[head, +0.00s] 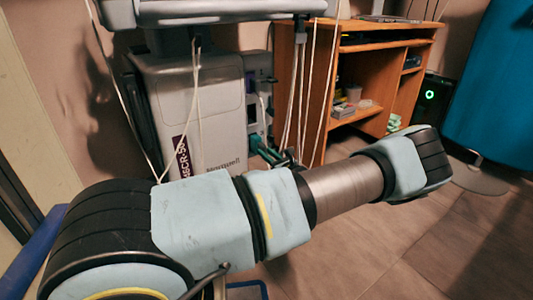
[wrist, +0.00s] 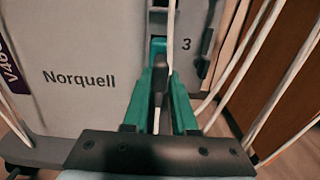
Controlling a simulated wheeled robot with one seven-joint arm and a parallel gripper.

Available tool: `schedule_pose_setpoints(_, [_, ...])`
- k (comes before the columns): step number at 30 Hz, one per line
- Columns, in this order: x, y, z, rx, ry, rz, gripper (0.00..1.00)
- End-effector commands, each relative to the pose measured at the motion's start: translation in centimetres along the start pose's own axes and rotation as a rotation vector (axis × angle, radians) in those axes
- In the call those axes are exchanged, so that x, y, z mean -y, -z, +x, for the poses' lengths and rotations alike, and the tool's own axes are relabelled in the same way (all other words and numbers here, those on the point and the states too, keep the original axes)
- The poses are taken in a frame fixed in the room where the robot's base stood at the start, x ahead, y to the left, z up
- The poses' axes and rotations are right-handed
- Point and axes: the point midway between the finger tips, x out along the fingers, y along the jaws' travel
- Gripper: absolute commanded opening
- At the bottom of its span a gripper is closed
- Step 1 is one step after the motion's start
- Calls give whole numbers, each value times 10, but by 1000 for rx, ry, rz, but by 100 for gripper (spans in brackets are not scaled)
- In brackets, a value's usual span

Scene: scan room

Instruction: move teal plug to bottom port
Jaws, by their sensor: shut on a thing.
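A teal plug (wrist: 158,46) shows at the far end of my gripper in the wrist view, against the strip of ports on the grey machine, beside the number 3. In the head view a teal patch (head: 254,140) shows low on the port panel (head: 256,92), below darker openings. My gripper (wrist: 162,80) has teal fingers closed around a dark piece behind the plug. In the head view its fingers (head: 268,155) show partly behind my arm, touching or close to the panel. How deep the plug sits is hidden by the fingers and a white cable.
White cables (head: 197,100) hang in front of the grey machine (head: 200,115); one (wrist: 171,30) crosses in front of the port strip. More cables hang close on the right. A wooden desk (head: 345,80) stands right of the machine. Open floor (head: 420,240) lies at the front right.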

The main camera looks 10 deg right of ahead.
Motion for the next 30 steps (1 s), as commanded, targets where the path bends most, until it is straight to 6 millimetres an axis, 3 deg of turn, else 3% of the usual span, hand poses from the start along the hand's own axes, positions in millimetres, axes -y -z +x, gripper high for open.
schedule_pose_setpoints(30, [0,-1,9,1,-1,0,0])
